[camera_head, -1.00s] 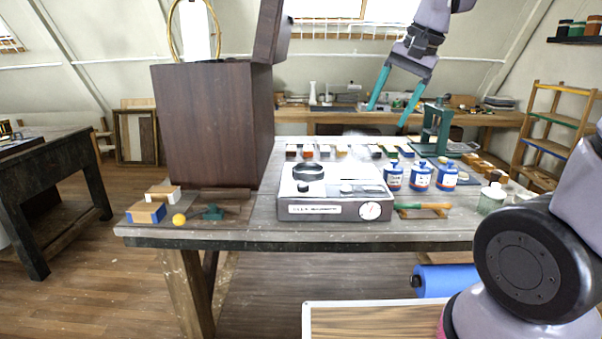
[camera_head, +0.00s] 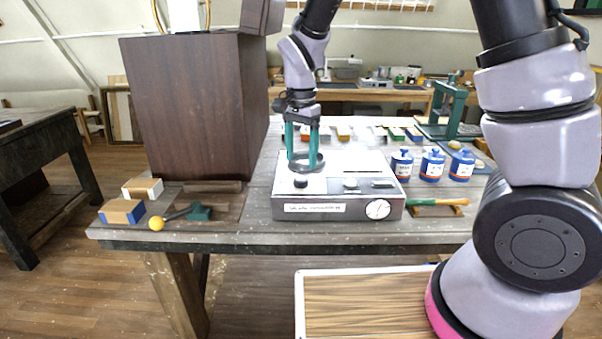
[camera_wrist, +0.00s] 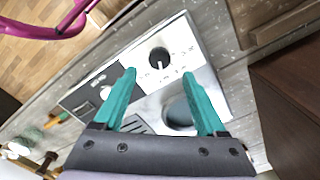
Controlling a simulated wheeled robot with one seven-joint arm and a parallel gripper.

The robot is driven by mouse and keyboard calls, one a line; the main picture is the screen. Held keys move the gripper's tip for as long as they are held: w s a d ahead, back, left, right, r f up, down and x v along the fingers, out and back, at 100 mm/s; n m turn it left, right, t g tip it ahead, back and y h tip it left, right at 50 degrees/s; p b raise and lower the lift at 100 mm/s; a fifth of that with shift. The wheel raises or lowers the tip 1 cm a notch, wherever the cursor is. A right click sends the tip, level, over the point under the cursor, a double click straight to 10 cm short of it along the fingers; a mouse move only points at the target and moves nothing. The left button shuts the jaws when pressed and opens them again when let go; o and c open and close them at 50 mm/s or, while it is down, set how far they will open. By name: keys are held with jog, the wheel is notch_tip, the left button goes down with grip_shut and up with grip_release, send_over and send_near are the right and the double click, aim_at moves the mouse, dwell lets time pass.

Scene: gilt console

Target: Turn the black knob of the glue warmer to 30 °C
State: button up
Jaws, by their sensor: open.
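The glue warmer (camera_head: 338,208) is a pale box with a grey front on the workbench, with a dark round ring or pot (camera_head: 306,168) on top. Its black knob (camera_head: 300,183) sits at the front left of the top. In the wrist view the knob (camera_wrist: 159,57) carries a white pointer line, and small marks around it are too small to read. My gripper (camera_head: 302,163) is open, its teal fingers pointing down over the warmer. In the wrist view my gripper (camera_wrist: 159,75) has its fingertips on either side below the knob, apparently apart from it.
A tall dark wooden cabinet (camera_head: 190,110) stands close at the left.

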aim_at(302, 178)
notch_tip(302, 178, down, 6)
jog(key=shift+r, duration=0.1)
grip_shut()
